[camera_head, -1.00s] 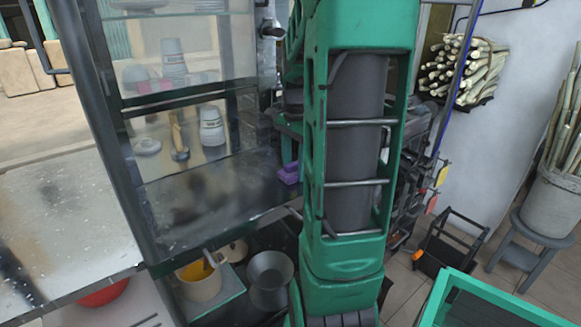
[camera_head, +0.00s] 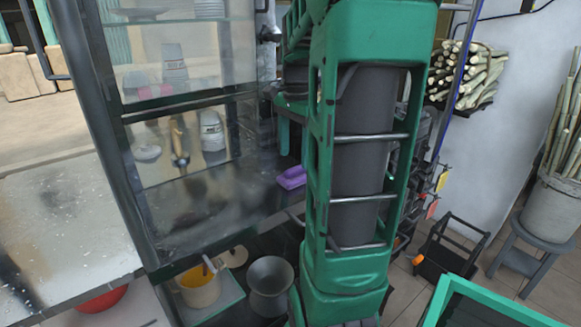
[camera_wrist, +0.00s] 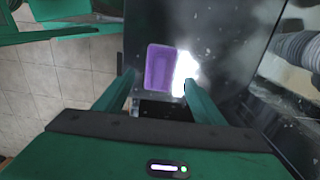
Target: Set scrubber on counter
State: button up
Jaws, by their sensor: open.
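The scrubber (camera_head: 292,178), a purple block, lies on the dark counter (camera_head: 215,205) near its right end, beside my arm. It also shows in the wrist view (camera_wrist: 159,68), just beyond my fingertips, with a bright glare on the counter to its right. My gripper (camera_wrist: 160,84) is open, with one finger on each side and nothing held between them. The fingers do not appear to touch the scrubber.
A glass-fronted cabinet (camera_head: 118,150) with cups and bottles stands on the left. Tiled floor (camera_wrist: 75,70) lies left of the counter in the wrist view.

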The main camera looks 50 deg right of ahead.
aim_at(294, 169)
notch_tip(294, 169, up, 5)
jog(key=s+a+f+n, duration=1.2)
jog(key=s+a+n, duration=0.1)
jog(key=a, duration=0.3)
jog(key=shift+s+a+f+n, duration=0.3)
jog(key=shift+a+f+n, duration=0.05)
jog(key=shift+n, duration=0.25)
jog(key=shift+w+f, duration=0.2)
jog(key=shift+w, duration=0.45)
jog(key=shift+c, duration=0.5)
